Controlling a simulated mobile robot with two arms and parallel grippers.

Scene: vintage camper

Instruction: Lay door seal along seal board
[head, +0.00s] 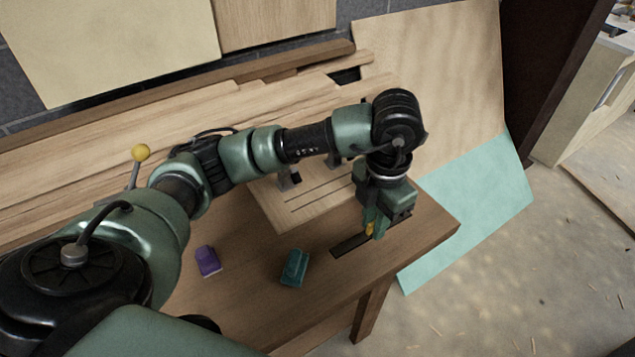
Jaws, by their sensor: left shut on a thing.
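The door seal (349,245) appears as a dark, straight strip at the front right of the wooden table. My left arm reaches across from the left, and its gripper (370,231) points down, shut on the strip. The gripper hides part of the strip. Whether the strip is lifted or touches the table I cannot tell. A pale board with thin dark grooves (300,212), which looks like the seal board, lies just left of and behind the gripper. Grey metal pieces stand on it; my arm hides part of it. My right gripper is not in view.
A teal block (295,267) and a purple block (208,261) lie on the table (250,300). Long planks (90,180) are stacked behind. A yellow-knobbed lever (140,153) stands at the left. A plywood sheet with a turquoise lower part (475,205) leans at the right.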

